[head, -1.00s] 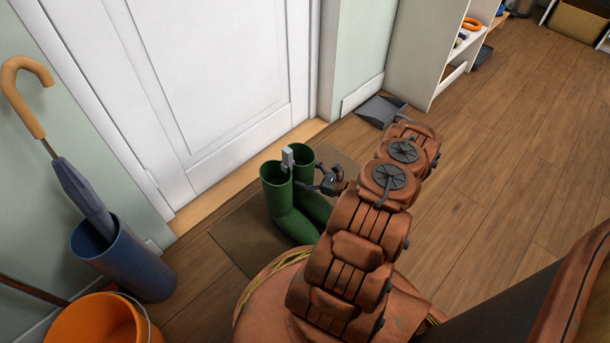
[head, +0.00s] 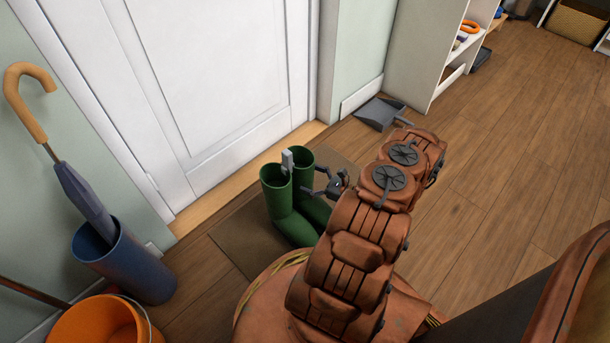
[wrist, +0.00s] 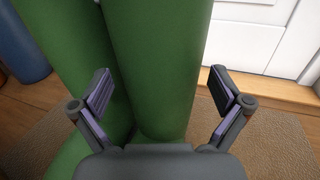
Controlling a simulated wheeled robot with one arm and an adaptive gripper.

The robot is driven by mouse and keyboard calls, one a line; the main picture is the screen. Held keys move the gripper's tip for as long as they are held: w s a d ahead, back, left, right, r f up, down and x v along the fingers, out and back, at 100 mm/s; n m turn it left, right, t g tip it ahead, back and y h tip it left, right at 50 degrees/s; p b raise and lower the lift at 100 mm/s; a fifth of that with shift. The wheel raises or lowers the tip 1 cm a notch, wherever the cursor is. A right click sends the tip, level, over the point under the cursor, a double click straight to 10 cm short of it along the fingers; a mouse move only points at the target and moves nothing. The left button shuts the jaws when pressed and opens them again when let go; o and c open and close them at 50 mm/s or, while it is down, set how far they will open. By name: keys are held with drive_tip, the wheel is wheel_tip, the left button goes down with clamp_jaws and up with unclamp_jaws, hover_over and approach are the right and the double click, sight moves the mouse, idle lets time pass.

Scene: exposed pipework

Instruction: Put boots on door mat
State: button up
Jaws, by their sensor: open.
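The pair of green boots (head: 288,205) stands upright on the brown door mat (head: 237,240) in front of the white door. In the wrist view the boots (wrist: 150,60) fill the middle and left, and the mat (wrist: 270,145) shows at the right. My gripper (head: 306,174) is open at the boots' upper shafts in the head view. In the wrist view its two fingers (wrist: 163,96) are spread, with part of a boot between them. I cannot tell whether either finger touches a boot. My arm hides part of the mat's near side.
A blue umbrella stand (head: 125,262) with an umbrella (head: 80,190) and an orange bucket (head: 95,322) stand at the left. A grey dustpan (head: 380,112) lies by the wall near a white shelf (head: 425,50). The wooden floor at the right is clear.

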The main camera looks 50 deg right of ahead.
drive_tip(key=p+v, duration=0.2)
drive_tip(key=v, duration=0.8)
drive_tip(key=shift+p, duration=0.4)
drive_tip(key=shift+w, duration=0.1)
drive_tip(key=shift+r, duration=0.15)
